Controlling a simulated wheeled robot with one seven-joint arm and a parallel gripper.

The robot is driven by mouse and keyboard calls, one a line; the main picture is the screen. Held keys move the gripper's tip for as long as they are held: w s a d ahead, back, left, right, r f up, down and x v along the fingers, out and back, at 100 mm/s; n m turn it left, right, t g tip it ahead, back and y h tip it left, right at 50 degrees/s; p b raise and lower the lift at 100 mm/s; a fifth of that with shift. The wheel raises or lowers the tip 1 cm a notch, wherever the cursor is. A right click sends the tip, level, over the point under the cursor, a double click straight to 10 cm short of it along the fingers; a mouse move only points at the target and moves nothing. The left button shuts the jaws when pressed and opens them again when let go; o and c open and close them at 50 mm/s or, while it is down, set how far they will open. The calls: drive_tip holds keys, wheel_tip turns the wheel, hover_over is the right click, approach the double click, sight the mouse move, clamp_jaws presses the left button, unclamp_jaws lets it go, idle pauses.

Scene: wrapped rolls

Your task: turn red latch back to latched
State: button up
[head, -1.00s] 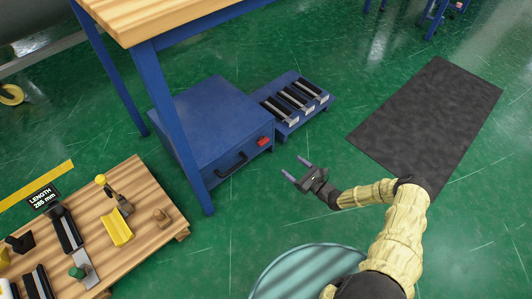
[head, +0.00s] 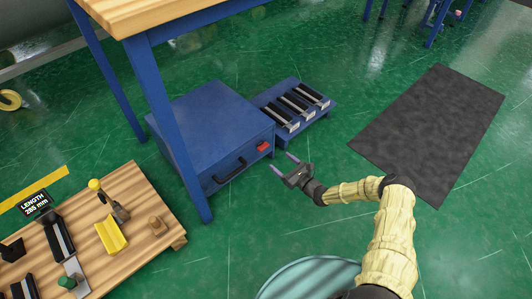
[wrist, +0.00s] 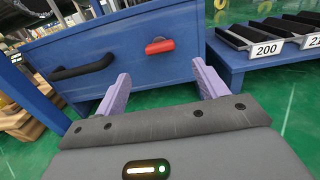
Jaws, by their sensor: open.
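The red latch (head: 262,146) is a small red piece on the front of a blue cabinet (head: 215,118), near its right end. In the wrist view the red latch (wrist: 159,46) shows as a red bar lying nearly level, its right end slightly higher. My gripper (head: 282,164) is just in front of the cabinet, near the latch and apart from it. In the wrist view my gripper (wrist: 160,80) is open, its two purple fingers spread with the latch framed between and beyond them. Nothing is between the fingers.
A black handle (head: 230,171) is on the cabinet front, left of the latch. A blue rack (head: 296,108) with several numbered slots stands to its right. A table leg (head: 178,130) is in front of the cabinet's left part. A wooden bench (head: 140,240) is at lower left.

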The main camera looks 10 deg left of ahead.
sight(265, 149)
drive_tip(key=b+x, duration=0.5)
drive_tip(key=x, duration=0.5)
drive_tip(key=c, duration=1)
